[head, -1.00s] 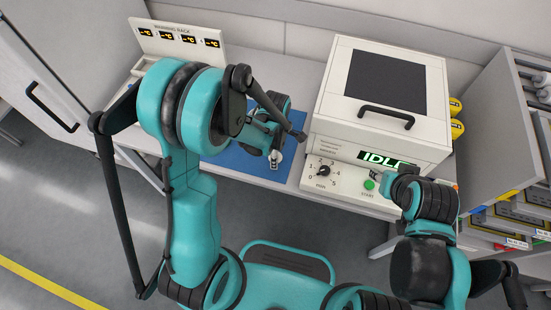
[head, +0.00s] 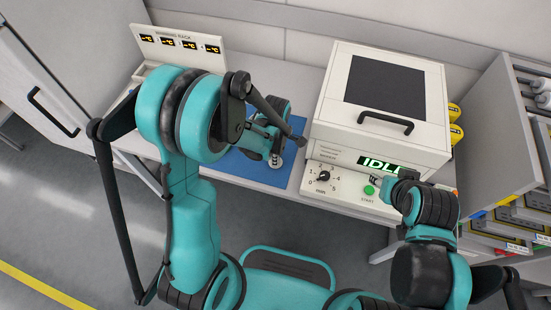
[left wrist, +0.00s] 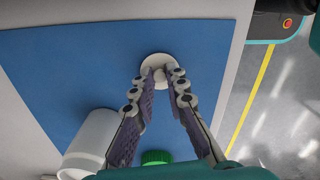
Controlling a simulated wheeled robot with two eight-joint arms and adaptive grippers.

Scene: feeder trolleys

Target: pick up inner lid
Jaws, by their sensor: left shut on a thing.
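The inner lid (left wrist: 147,63) is a small white disc with a raised knob, at the upper middle of the left wrist view. My left gripper (left wrist: 162,73) is shut on its knob, fingers pointing down toward the blue mat. I cannot tell whether the lid touches the mat. In the head view my left gripper (head: 274,158) is over the mat's front part, with the lid mostly hidden. A white jar (left wrist: 92,138) lies or stands left of the fingers, and a green cap (left wrist: 156,157) is below them. My right gripper (head: 376,179) is by the START button; its fingers are too small to judge.
The blue mat (head: 246,171) lies on the bench. A white machine (head: 330,115) with a handle and an IDLE display stands right of it. The warming rack (head: 178,40) is at the back left. A shelf unit (head: 490,140) with drawers is at the right.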

